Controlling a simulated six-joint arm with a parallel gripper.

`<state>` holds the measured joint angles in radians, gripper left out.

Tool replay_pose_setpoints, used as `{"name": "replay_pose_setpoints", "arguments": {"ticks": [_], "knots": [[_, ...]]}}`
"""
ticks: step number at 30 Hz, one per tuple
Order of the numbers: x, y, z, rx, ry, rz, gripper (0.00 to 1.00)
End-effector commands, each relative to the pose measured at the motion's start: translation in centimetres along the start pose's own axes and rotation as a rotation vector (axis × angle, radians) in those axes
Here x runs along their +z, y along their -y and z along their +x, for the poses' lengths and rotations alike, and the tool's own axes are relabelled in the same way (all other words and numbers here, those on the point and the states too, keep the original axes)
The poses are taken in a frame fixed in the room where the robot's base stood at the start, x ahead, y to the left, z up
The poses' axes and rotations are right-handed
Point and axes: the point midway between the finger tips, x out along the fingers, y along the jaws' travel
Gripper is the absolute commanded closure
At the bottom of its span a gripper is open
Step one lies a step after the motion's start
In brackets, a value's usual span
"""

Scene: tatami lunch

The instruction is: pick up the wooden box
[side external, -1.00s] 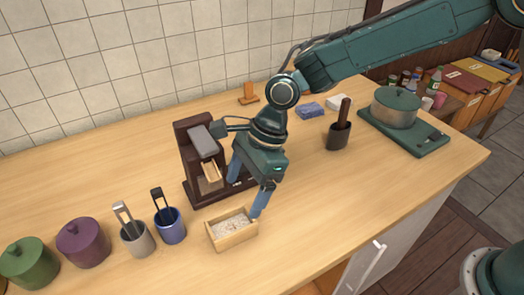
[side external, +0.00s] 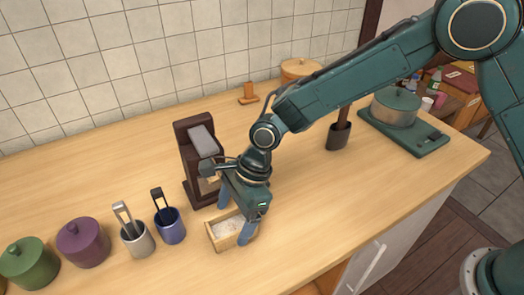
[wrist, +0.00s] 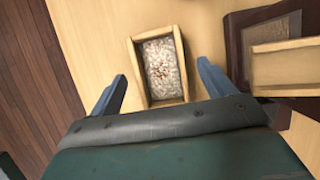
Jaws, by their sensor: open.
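The wooden box (side external: 219,241) is a small open box of light wood with pale, grain-like contents, standing on the counter near its front edge. It also shows in the wrist view (wrist: 184,52), upper middle. My gripper (side external: 236,224) is just over the box and hides its right part in the side view. In the wrist view my gripper (wrist: 160,85) is open, with one blue finger to the left of the box and one to the right. Clear gaps show between both fingers and the box walls there, and nothing is held.
A dark wooden stand (side external: 188,157) with a grey top is close behind my gripper. A blue cup (side external: 171,229) and a grey cup (side external: 137,241), each holding utensils, stand left of the box. Purple (side external: 83,246) and green (side external: 27,266) lidded pots are farther left.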

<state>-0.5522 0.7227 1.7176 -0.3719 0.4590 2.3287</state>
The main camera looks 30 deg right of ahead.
Motion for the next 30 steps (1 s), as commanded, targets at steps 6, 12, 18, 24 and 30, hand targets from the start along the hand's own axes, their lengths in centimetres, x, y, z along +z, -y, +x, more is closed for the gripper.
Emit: {"name": "replay_pose_setpoints", "arguments": {"ticks": [6,12,18,24,30], "knots": [[0.0,0.0,2.1,0.0,-0.001,0.0,0.18],[0.0,0.0,2.5,-0.001,-0.001,0.0,0.18],[0.0,0.0,2.5,-0.001,0.0,0.0,0.18],[0.0,0.0,2.5,-0.001,0.0,0.0,0.2],[0.0,0.0,2.5,-0.001,0.0,0.0,0.59]]}}
